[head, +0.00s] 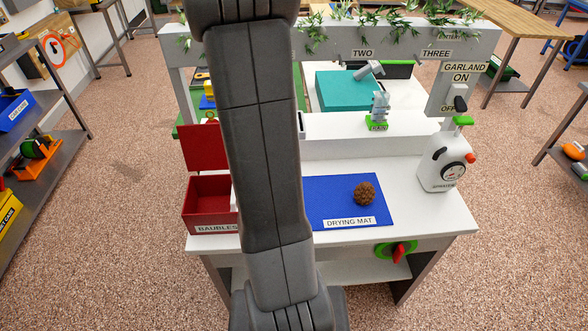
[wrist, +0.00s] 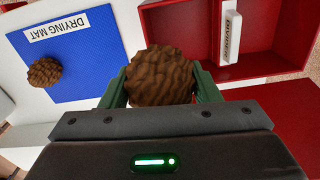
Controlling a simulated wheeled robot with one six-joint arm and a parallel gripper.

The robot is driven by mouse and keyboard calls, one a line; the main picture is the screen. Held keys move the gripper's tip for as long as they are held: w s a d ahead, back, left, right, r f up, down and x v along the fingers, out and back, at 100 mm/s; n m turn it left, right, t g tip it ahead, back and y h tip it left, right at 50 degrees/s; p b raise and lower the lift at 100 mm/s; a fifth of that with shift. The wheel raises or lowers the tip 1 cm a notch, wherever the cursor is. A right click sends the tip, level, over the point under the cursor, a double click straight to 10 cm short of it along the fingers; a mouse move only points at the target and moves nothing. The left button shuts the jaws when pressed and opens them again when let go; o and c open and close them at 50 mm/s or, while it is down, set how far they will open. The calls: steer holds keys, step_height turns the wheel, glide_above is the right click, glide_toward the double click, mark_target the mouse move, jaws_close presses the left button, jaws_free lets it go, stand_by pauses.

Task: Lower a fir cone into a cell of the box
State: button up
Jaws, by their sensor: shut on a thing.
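My gripper (wrist: 160,84) is shut on a brown fir cone (wrist: 160,75), with one green finger on each side of it. In the head view my arm hides the gripper and this cone. The red box (head: 206,228), labelled BAUBLES, stands on the white bench left of my arm. Its inside (wrist: 268,22) shows in the wrist view with a white divider (wrist: 231,40). The held cone appears beside the box's near-mat side in the wrist view; its height cannot be told. Another fir cone (head: 364,194) lies on the blue drying mat (head: 325,205), also seen in the wrist view (wrist: 45,72).
The box's red lid (head: 203,147) stands open at its back. A white sprayer bottle (head: 444,163) is at the bench's right end. A raised white ledge (head: 345,145) and a garlanded frame (head: 400,50) stand behind the mat.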

steer(key=a, duration=1.9)
steer(key=shift+w+a+f, duration=0.2)
steer(key=shift+w+f, duration=0.15)
steer(key=shift+f, duration=0.1)
steer(key=shift+f+b, duration=0.1)
steer(key=shift+b, duration=0.25)
steer(key=shift+f+b, duration=3.95)
steer(key=shift+f, duration=1.3)
steer(key=shift+f+b, duration=1.9)
steer(key=shift+f, duration=0.6)
